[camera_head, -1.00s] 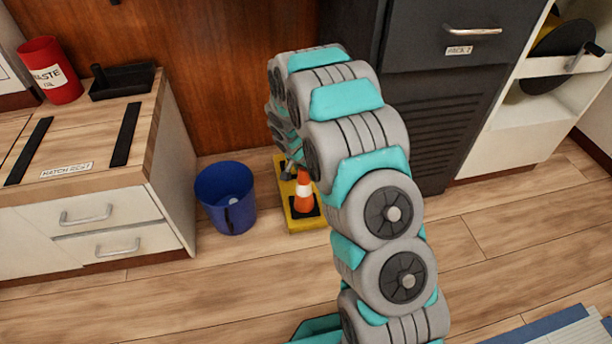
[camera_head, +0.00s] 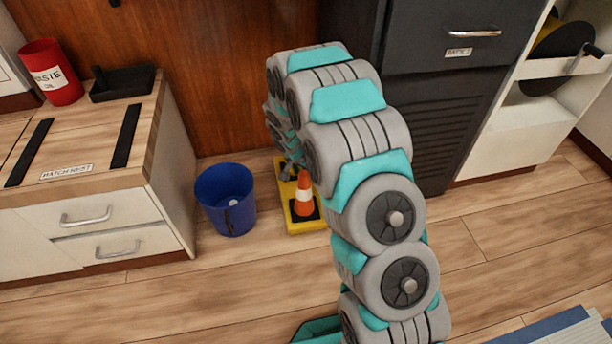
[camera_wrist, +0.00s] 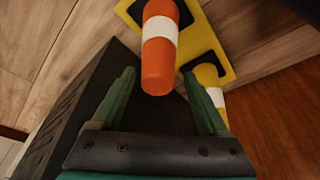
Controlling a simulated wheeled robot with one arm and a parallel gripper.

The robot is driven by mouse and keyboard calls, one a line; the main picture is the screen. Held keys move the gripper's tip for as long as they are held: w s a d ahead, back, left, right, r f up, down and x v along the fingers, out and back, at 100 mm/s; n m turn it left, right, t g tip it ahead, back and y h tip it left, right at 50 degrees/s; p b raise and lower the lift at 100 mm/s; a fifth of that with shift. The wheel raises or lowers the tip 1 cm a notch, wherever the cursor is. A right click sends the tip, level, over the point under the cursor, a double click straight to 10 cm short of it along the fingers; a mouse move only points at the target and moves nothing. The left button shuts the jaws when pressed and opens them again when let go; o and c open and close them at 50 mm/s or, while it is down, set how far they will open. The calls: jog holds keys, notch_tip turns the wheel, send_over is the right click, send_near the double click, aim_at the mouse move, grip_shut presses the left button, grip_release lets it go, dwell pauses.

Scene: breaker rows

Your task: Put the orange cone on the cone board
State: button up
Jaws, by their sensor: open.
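The orange cone (camera_head: 304,197) with a white band stands upright on the yellow cone board (camera_head: 291,217), over a black square at its front end. In the wrist view the orange cone (camera_wrist: 158,66) points its tip toward the camera. The yellow board (camera_wrist: 205,40) shows behind it. My gripper (camera_wrist: 158,74) is open, with one green finger on each side of the cone's tip and gaps visible between. In the head view my arm hides most of my gripper and part of the board.
A yellow cone (camera_wrist: 208,82) with a white band stands beside the orange one. A blue bucket (camera_head: 226,205) stands left of the board, near a white drawer unit (camera_head: 90,225). A dark cabinet (camera_head: 440,130) stands to the right.

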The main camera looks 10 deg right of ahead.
jog(key=v, duration=0.9)
jog(key=shift+r+p, duration=0.35)
jog(key=shift+r, duration=0.05)
jog(key=s+d+r+n+g, duration=0.1)
jog(key=s+d+r+n, duration=0.1)
jog(key=s+r, duration=0.55)
jog(key=s+d+r+n+g, duration=0.15)
jog(key=s+r, duration=0.35)
jog(key=s, duration=0.6)
jog(key=s+a+r+n+g+y, duration=0.1)
jog(key=s+r+n, duration=0.1)
jog(key=s, duration=0.9)
jog(key=s+r+n+y, duration=0.1)
jog(key=s+r+n, duration=0.1)
jog(key=s, duration=1)
jog(key=shift+s+a+r+n+g, duration=0.3)
jog(key=shift+a+r+n+g, duration=0.05)
jog(key=shift+n, duration=0.4)
notch_tip(320, 180, up, 9)
jog(key=p, duration=0.9)
jog(key=shift+r, duration=0.2)
